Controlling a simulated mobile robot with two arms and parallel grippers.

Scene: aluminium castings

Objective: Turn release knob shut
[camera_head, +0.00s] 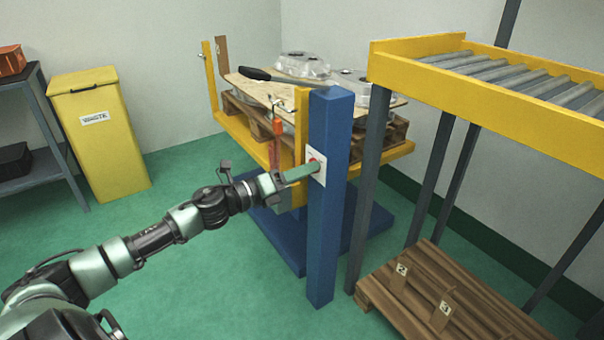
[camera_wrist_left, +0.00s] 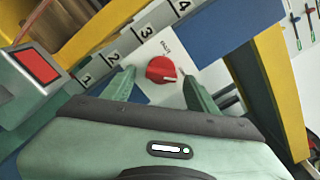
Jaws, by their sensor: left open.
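The release knob (camera_wrist_left: 161,70) is red and round and sits on a white plate (camera_wrist_left: 150,50) with dark lettering and numbers beside it. In the head view the white plate (camera_head: 320,170) is on the blue post (camera_head: 328,230), and the knob is mostly hidden by my gripper. My left gripper (camera_head: 314,168) reaches the plate from the left. In the left wrist view its two green fingers (camera_wrist_left: 160,85) are apart, one on each side of the knob; I cannot tell whether they touch it. My right gripper is not in view.
A yellow-framed lift holds a wooden pallet (camera_head: 240,108) with castings (camera_head: 303,64) behind the post. An orange handle (camera_head: 277,138) hangs near my gripper. A roller conveyor (camera_head: 500,100) stands right, above a wooden pallet (camera_head: 450,300). A yellow waste bin (camera_head: 100,140) stands left. Green floor in front is clear.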

